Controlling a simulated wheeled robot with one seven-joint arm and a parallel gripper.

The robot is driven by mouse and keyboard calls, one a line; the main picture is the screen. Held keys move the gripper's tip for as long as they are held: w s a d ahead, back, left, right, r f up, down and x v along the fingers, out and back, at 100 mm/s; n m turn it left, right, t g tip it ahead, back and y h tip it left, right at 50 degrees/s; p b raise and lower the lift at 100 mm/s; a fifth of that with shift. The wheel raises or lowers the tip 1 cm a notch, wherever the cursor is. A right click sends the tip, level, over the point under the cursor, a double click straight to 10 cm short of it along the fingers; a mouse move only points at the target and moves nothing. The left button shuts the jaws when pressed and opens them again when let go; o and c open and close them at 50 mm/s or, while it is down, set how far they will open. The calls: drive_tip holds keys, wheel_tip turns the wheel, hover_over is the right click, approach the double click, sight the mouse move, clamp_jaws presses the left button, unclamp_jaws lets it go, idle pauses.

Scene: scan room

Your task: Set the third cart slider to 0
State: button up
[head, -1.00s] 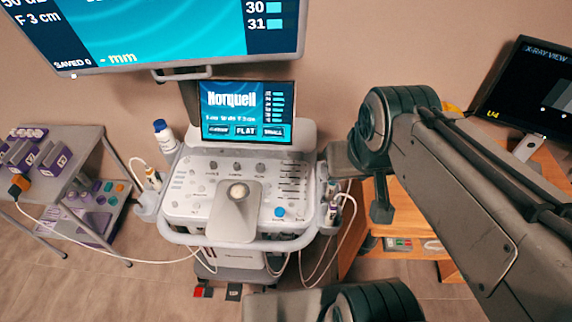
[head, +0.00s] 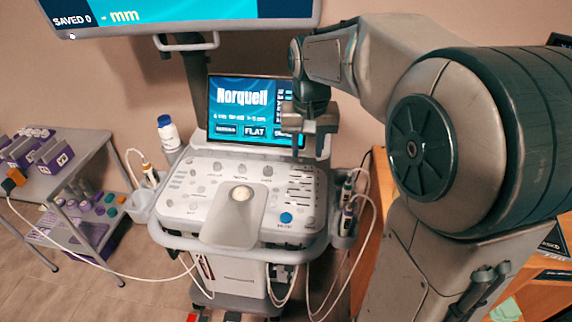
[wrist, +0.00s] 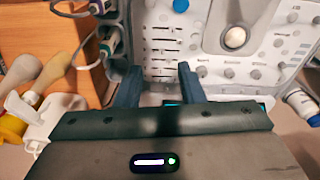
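The white cart console (head: 225,200) stands ahead with a bank of short dark slider slots (head: 300,185) at its right side. In the wrist view the slider bank (wrist: 163,48) lies just beyond my fingertips. The third slider is among these slots, but its knob and setting are too small to read. My gripper (head: 308,148) hangs over the back right of the console, in front of the screen's lower right corner. In the wrist view my gripper (wrist: 158,76) has its two fingers apart with nothing between them. I cannot tell whether it touches the panel.
The cart screen (head: 240,108) reads "Norquell" and is partly covered by my gripper. A blue button (head: 286,217) and a pale trackball (head: 241,194) sit on the console. Probes (head: 347,200) with cables hang at its right. A white bottle (head: 168,134) stands at its left.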

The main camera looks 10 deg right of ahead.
drive_tip(key=m+g+b, duration=0.1)
drive_tip(key=m, duration=0.1)
approach(297, 179)
wheel_tip(297, 179, down, 8)
drive_tip(key=shift+w+d+f, duration=0.1)
idle(0.4)
clamp_jaws()
